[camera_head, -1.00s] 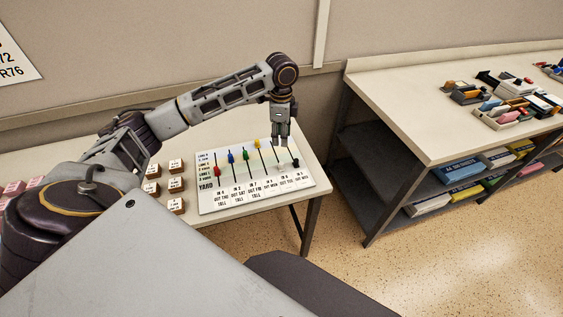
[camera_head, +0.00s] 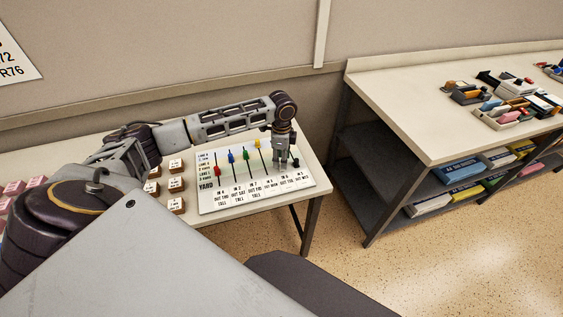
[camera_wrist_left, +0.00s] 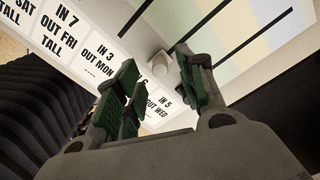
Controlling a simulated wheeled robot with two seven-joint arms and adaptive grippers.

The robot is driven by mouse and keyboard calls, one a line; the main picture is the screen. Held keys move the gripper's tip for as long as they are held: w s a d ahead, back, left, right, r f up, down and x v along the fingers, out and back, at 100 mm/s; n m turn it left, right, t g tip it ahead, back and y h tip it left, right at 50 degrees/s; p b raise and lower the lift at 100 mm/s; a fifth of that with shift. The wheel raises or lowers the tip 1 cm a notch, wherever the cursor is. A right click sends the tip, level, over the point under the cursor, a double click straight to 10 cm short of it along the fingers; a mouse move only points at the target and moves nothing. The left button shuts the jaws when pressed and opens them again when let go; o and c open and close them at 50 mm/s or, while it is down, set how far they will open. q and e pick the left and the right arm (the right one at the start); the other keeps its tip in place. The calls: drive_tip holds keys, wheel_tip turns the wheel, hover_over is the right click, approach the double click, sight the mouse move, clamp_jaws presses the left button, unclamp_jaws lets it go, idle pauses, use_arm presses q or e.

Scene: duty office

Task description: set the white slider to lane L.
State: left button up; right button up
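The two green-padded fingers are apart, and I cannot tell if either touches the knob. In the head view my left gripper (camera_head: 281,165) points down over the right part of the yard board (camera_head: 207,205) and hides the white slider. The board's lane labels (camera_head: 203,163) are on its left side, too small to read surely. My right gripper is not in view.
Cards line the board's front. Small labelled blocks (camera_head: 176,184) lie left of the board.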

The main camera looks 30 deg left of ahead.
use_arm(q)
drive_tip(key=shift+f, duration=1.1)
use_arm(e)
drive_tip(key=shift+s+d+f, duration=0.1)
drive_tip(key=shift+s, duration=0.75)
use_arm(q)
clamp_jaws()
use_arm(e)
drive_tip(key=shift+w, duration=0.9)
